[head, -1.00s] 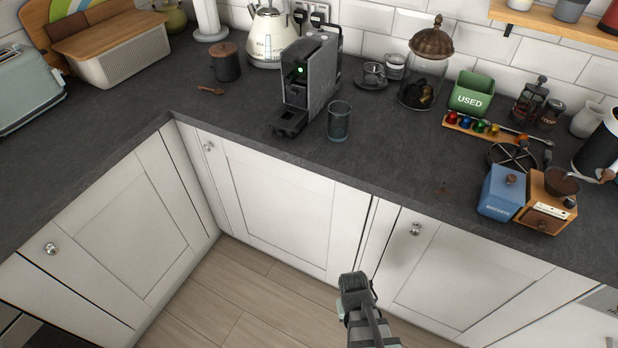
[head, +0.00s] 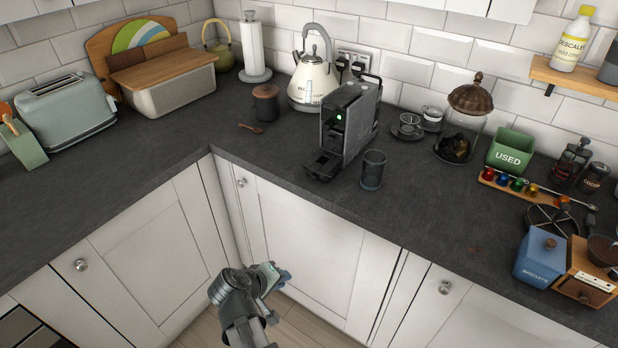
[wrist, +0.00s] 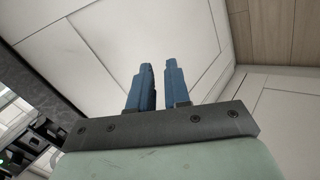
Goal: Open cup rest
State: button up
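The grey coffee machine (head: 350,118) stands on the worktop in the head view, with a small green light on its front. Its dark cup rest (head: 323,164) juts out low at the front, near the worktop edge; I cannot tell its exact position. My gripper (head: 284,276) is in front of the white cabinets, below the worktop level in the picture and well apart from the machine. In the wrist view my gripper (wrist: 159,65) has two blue fingers with a gap between them and nothing in it.
A dark glass (head: 373,170) stands close to the machine's right. A kettle (head: 310,80) and a brown-lidded pot (head: 267,104) are behind and left. A wooden spoon (head: 251,128) lies left. The worktop left of the machine's front is clear.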

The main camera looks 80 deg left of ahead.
jog(key=w+a+r+n+t+y, duration=0.1)
jog(key=a+r+t+y, duration=0.1)
jog(key=a+r, duration=0.3)
jog(key=a+r+n+t+y, duration=0.1)
jog(key=a+r+t+y, duration=0.1)
jog(key=r, duration=0.5)
jog(key=n+t+y, duration=0.1)
jog(key=t+y, duration=0.1)
jog(key=y, duration=0.1)
send_near(313, 170)
jog(key=x, duration=0.8)
jog(key=shift+a, duration=0.15)
grip_shut()
dwell(0.6)
